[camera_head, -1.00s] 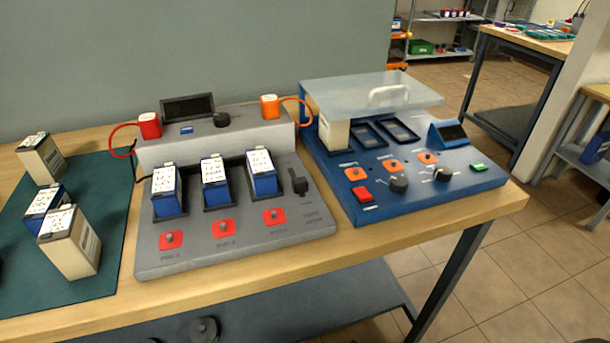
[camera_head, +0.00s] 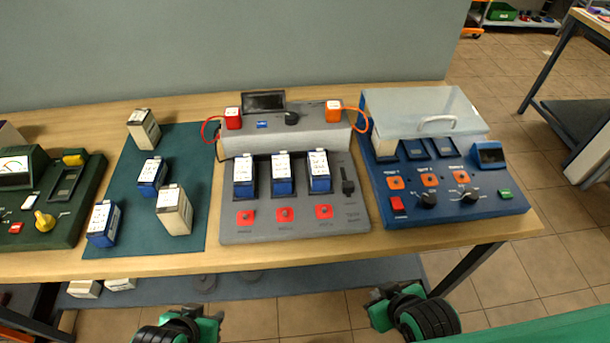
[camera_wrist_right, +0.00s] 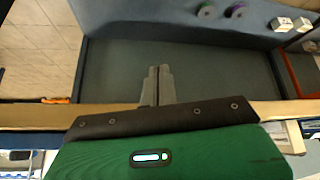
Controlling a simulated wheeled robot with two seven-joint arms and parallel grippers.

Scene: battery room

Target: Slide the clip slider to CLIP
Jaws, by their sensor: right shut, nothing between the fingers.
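The grey charging station (camera_head: 236,233) stands on the bench with three blue batteries in its row of slots. A small black slider (camera_head: 347,185) sits on its right side in the head view, on a short upright track; the lettering near it is too small to read. My right gripper (camera_head: 376,303) is in front of the bench, below and right of the slider and well apart from it. In the right wrist view its fingers (camera_wrist_right: 158,85) are together and empty. My left gripper (camera_head: 208,318) is low in front of the bench; its fingers are not clear.
A blue tester (camera_head: 470,207) with a clear lid (camera_head: 410,108) stands right of the grey station. A teal mat (camera_head: 135,240) with several batteries lies to its left, then a green tester (camera_head: 65,230). The bench's front edge lies between my grippers and the stations.

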